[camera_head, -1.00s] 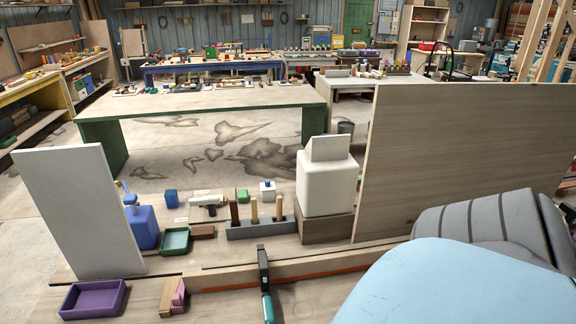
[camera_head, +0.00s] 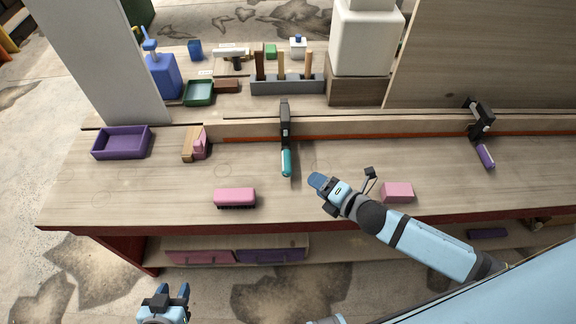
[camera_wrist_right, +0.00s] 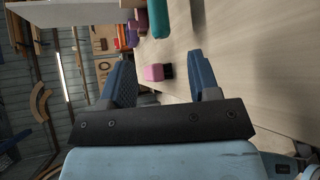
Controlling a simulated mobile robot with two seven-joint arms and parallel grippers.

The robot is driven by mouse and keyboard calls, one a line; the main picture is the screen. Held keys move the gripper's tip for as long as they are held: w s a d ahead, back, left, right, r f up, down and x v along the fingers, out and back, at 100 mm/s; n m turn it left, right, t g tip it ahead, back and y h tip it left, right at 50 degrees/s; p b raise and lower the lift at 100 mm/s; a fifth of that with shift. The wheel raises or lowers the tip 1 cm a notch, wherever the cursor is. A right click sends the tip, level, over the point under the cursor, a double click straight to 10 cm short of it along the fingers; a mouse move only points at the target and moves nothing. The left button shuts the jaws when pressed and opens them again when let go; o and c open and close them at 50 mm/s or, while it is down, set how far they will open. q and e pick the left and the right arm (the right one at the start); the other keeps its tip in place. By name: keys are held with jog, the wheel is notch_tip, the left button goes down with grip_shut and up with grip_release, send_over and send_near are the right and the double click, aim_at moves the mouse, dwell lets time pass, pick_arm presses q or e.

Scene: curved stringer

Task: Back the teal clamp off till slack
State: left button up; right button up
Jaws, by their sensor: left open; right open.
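The teal-handled clamp (camera_head: 286,161) sits over the long wooden strip (camera_head: 370,127) on the bench, its dark bar on the strip and its teal handle pointing toward the bench's front. The handle also shows at the top of the right wrist view (camera_wrist_right: 158,17). My right gripper (camera_head: 316,181) is open and empty, just right of and a little in front of the handle, apart from it. In the right wrist view its two blue fingers (camera_wrist_right: 160,60) are spread with nothing between them. My left gripper (camera_head: 173,290) is open and empty, low in front of the bench.
A purple-handled clamp (camera_head: 484,150) is on the strip at right. A pink brush (camera_head: 235,197) and a pink block (camera_head: 397,192) lie near the front edge. A purple tray (camera_head: 121,142) and pink-and-wood pieces (camera_head: 195,144) are at left. Bare bench surrounds the handle.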

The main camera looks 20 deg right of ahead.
aim_at(286, 165)
jog(key=p+x, duration=0.1)
jog(key=x, duration=1.2)
jog(key=shift+w+a, duration=0.1)
jog(key=shift+a, duration=0.1)
jog(key=shift+p, duration=0.3)
jog(key=c, duration=0.9)
